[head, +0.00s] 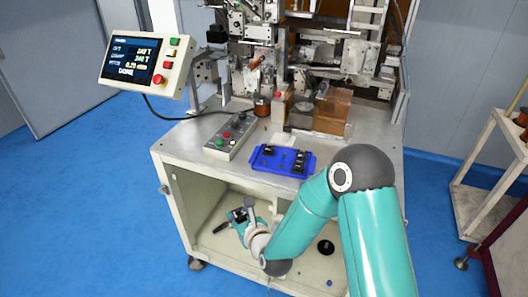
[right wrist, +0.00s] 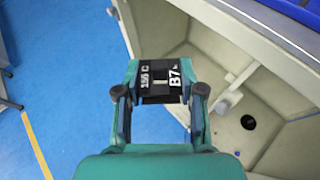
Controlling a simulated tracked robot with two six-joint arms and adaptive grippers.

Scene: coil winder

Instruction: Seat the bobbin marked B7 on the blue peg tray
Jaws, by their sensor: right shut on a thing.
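The bobbin marked B7 (right wrist: 160,78) is black with white B7 and 155 C markings. It sits between the fingers of my right gripper (right wrist: 160,90), which is shut on it. In the head view the right gripper (head: 241,216) holds the dark bobbin in front of the open lower bay of the machine, below the tabletop. The blue peg tray (head: 284,159) lies on the tabletop, above and right of the gripper in the picture, with dark pieces at its left and right ends. My left gripper is not in view.
The tabletop's front edge lies between the gripper and the tray. A button box (head: 231,136) stands left of the tray, and the winding machine (head: 300,60) rises behind it. A black round piece (head: 325,247) is on the bay floor. A shelf (head: 490,165) stands at right.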

